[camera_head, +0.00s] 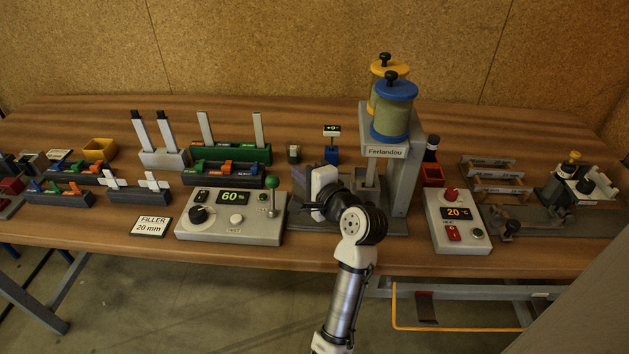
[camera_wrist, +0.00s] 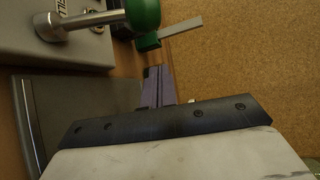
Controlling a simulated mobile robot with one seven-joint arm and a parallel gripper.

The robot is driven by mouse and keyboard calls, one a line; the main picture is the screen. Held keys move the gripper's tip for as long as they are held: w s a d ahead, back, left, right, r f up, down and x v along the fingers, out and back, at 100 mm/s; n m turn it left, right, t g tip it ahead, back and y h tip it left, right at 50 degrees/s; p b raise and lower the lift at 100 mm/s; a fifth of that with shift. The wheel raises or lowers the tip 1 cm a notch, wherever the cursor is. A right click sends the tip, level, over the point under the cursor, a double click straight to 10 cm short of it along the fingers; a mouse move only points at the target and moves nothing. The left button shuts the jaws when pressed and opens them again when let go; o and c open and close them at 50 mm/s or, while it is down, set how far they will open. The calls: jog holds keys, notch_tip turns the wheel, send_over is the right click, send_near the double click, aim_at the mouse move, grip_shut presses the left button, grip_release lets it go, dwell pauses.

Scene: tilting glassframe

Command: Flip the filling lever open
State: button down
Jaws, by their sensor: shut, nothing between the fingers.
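The filling lever (camera_head: 272,200) is a metal rod with a green ball knob. It stands upright at the right end of the grey control box (camera_head: 232,218), whose display reads 60%. In the wrist view the lever's green knob (camera_wrist: 142,14) and rod are at the top left. My gripper (camera_head: 322,188) is just right of the lever in the head view, apart from it. In the wrist view its white and black housing fills the bottom, and the narrow fingers (camera_wrist: 157,86) show close together. They hold nothing. The fingertips are hard to make out in the head view.
The Ferlandou machine (camera_head: 388,152) with blue and yellow capped cylinders stands directly right of my gripper. A second grey box (camera_head: 458,221) reading 20 is farther right. Racks with coloured levers (camera_head: 230,153) are at the back left. A FILLER 20 mm sign (camera_head: 151,226) lies left of the control box.

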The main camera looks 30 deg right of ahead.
aim_at(273, 194)
jog(key=shift+s+a+r+p, duration=0.1)
jog(key=shift+s+a+p, duration=0.1)
jog(key=shift+a, duration=0.4)
jog(key=shift+s+a+r+p, duration=0.1)
jog(key=shift+s+a+p, duration=0.15)
jog(key=shift+a, duration=0.4)
jog(key=shift+s+a+r+p, duration=0.1)
jog(key=shift+s+a+p, duration=0.1)
jog(key=shift+a, duration=0.4)
jog(key=shift+b, duration=0.45)
